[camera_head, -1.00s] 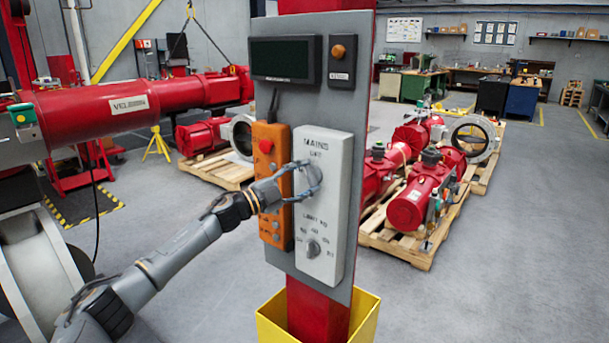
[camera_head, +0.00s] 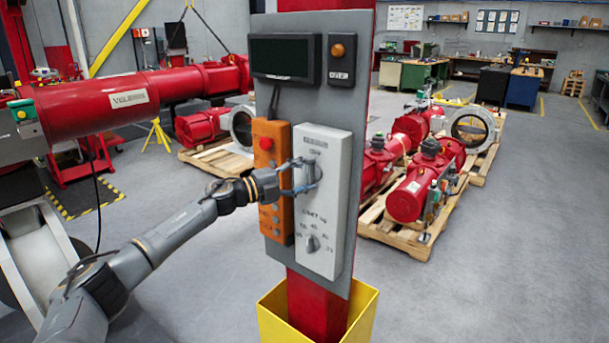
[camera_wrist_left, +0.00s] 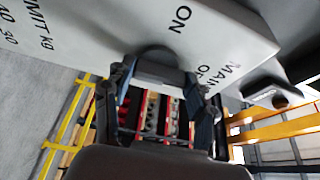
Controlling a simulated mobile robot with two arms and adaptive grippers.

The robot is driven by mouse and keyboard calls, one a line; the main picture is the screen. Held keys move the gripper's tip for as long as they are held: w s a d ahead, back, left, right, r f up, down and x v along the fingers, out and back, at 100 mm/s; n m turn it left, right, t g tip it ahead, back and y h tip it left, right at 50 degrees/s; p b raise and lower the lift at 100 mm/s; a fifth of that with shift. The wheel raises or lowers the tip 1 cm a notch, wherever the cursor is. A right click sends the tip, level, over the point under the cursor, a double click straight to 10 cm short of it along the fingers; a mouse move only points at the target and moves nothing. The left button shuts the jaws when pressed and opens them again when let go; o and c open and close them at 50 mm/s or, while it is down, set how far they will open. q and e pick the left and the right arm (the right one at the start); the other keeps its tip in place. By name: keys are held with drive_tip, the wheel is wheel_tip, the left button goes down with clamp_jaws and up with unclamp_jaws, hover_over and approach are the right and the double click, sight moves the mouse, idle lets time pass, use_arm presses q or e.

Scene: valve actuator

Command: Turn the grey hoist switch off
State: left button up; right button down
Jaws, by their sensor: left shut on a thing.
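A light grey switch box (camera_head: 341,200), lettered for mains at the top, is fixed to the grey panel. The grey hoist switch (camera_wrist_left: 158,58) shows as a dark rounded knob in the left wrist view, on the box face between the ON and OFF lettering. My left gripper (camera_head: 309,175) reaches it from the left, its two fingers shut around the knob and partly hiding it in the head view. The knob's exact angle is hard to tell. My right gripper is not in view.
An orange control box (camera_head: 270,205) with a red button sits close beside the switch box, under my left gripper. A small limit dial (camera_head: 313,243) is lower on the switch box. A display (camera_head: 285,57) is above. A yellow bin (camera_head: 352,318) surrounds the red post.

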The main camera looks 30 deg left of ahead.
use_arm(q)
drive_tip(key=o, duration=1.2)
drive_tip(key=shift+c, duration=0.2)
drive_tip(key=shift+s+a+f, duration=0.15)
drive_tip(key=shift+s+a, duration=0.1)
drive_tip(key=shift+s, duration=0.25)
drive_tip(key=v, duration=1)
drive_tip(key=shift+s, duration=0.35)
drive_tip(key=shift+a, duration=0.15)
